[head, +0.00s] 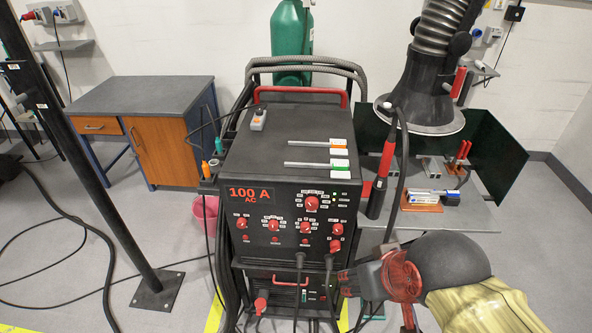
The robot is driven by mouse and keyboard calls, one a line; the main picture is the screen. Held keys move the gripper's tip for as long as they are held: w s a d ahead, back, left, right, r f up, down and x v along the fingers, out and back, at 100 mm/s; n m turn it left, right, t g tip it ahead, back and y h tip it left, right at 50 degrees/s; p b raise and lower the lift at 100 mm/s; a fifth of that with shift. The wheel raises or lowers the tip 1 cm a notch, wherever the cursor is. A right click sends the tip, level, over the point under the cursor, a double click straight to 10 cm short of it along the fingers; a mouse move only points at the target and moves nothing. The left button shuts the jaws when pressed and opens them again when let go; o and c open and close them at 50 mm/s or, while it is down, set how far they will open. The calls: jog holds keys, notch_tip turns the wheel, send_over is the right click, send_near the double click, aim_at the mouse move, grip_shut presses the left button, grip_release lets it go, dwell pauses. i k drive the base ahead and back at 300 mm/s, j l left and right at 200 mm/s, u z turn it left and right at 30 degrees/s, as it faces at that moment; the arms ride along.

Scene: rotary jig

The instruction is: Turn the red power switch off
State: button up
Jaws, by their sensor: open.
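The black welding power source (285,215) stands in the middle of the head view, with a red "100 A AC" display (251,194) and several red knobs on its front. A larger red rotary switch (261,303) is low on the left of the lower black unit; its setting is too small to read. Another red knob (336,245) is at the right of the upper panel. My gripper (344,283) is open and reaches in from the lower right, near the lower right corner of the front panel. No held object shows. Its exact distance from the panel is unclear.
Black cables (297,275) hang before the front panel. A red-handled torch (382,170) and fume hood (425,95) stand over the grey side table (475,215). A black post (100,170) stands at left. Floor between post and machine is mostly clear, with cables.

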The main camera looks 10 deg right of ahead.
aim_at(335, 245)
jog(key=j+z, duration=0.2)
jog(key=j, duration=0.35)
jog(key=j+z, duration=0.2)
jog(key=j, duration=0.3)
jog(key=k+j+z, duration=0.15)
jog(key=j, duration=0.35)
